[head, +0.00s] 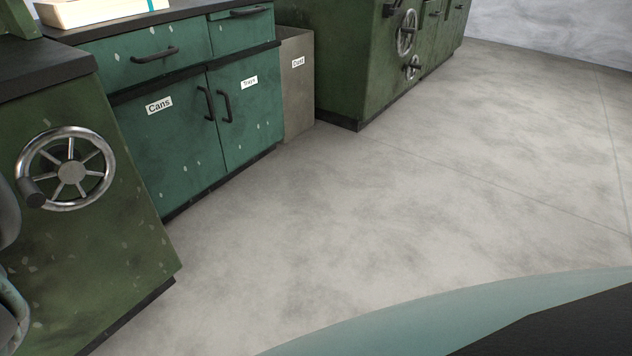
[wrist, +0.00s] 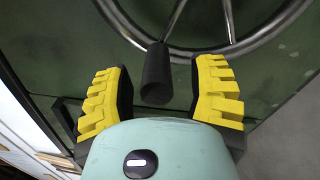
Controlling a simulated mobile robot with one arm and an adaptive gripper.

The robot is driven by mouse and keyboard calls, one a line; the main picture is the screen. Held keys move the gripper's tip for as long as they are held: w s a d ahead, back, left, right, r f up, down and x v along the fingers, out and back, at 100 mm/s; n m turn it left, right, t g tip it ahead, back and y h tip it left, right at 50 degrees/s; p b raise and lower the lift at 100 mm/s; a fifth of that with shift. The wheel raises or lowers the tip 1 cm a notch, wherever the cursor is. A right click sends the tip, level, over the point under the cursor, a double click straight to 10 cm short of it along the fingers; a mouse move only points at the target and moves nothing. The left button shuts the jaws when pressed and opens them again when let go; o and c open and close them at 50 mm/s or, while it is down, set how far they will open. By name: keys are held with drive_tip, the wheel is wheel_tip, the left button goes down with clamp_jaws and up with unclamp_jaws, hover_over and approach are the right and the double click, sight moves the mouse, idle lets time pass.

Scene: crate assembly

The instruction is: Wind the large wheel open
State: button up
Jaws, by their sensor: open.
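The large spoked metal wheel (head: 70,168) is on the front of the green cabinet at the left in the head view. Its dark knob handle (head: 33,193) sticks out at the wheel's lower left. In the wrist view, part of the wheel's rim (wrist: 262,36) shows at the top, and the black handle (wrist: 157,75) points toward me. My gripper (wrist: 160,92) has its yellow-padded fingers apart, one on each side of the handle. The handle lies between the fingers, with visible gaps to both. The fingers are not in the head view.
Teal cabinets (head: 180,105) labelled Cans and Trays stand right of the wheel's cabinet, then a grey bin (head: 297,85). A farther green cabinet (head: 350,70) carries two smaller wheels (head: 406,33). The grey floor (head: 370,210) in front is clear.

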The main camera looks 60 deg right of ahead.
drive_tip(key=s, duration=1.1)
drive_tip(key=shift+s, duration=0.25)
